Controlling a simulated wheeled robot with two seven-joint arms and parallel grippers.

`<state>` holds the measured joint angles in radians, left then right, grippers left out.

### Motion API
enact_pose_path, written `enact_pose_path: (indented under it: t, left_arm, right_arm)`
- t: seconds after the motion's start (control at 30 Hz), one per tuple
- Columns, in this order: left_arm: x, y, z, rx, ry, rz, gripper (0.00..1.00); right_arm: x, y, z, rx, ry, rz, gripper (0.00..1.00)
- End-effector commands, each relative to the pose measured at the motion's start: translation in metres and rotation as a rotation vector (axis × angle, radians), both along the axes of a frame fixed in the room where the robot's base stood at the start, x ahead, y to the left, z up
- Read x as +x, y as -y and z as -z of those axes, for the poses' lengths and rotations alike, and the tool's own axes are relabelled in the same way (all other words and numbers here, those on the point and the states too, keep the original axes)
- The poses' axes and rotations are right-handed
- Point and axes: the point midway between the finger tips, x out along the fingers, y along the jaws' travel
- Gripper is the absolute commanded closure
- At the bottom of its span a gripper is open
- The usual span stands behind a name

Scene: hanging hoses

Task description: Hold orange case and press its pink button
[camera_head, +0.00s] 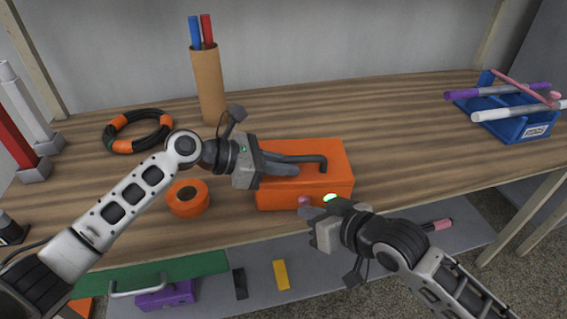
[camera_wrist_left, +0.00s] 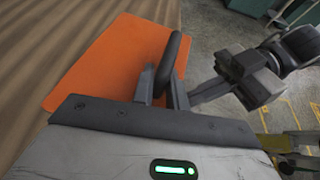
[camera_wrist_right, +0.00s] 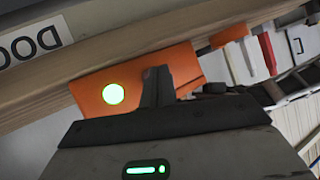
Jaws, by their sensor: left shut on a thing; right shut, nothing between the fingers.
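The orange case (camera_head: 338,180) lies at the front edge of the wooden bench, with a dark handle on top. My left gripper (camera_head: 294,167) is shut on this handle (camera_wrist_left: 177,52). A pink button (camera_head: 304,201) shows on the case's front face, beside a glowing green lamp (camera_head: 330,198). The lamp also shows in the right wrist view (camera_wrist_right: 113,94). My right gripper (camera_head: 308,214) is shut and empty, with its fingertips at the front face by the button.
An orange tape roll (camera_head: 188,198) and a banded ring (camera_head: 138,131) lie left of the case. A cardboard tube (camera_head: 208,85) with red and blue sticks stands behind. A blue tray (camera_head: 515,127) of markers sits at right. A lower shelf (camera_head: 400,237) lies below the bench edge.

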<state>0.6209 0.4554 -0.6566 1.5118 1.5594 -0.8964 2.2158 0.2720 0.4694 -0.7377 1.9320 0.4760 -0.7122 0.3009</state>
Motion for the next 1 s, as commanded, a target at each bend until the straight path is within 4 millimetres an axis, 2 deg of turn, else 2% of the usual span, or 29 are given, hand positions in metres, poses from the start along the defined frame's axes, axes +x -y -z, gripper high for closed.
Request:
enact_pose_path:
  t: [0.03,0.4,1.0]
  left_arm:
    - [-0.003,-0.001,0.01,0.013,-0.019,0.003,1.0]
    - [-0.003,-0.001,0.01,0.013,-0.019,0.003,1.0]
    - [-0.003,-0.001,0.01,0.013,-0.019,0.002,1.0]
  right_arm:
    - [-0.003,0.0,0.001,-0.001,-0.001,0.0,1.0]
    - [-0.007,0.001,0.002,-0.001,-0.004,-0.001,1.0]
    - [-0.062,0.008,0.002,0.0,-0.005,-0.001,1.0]
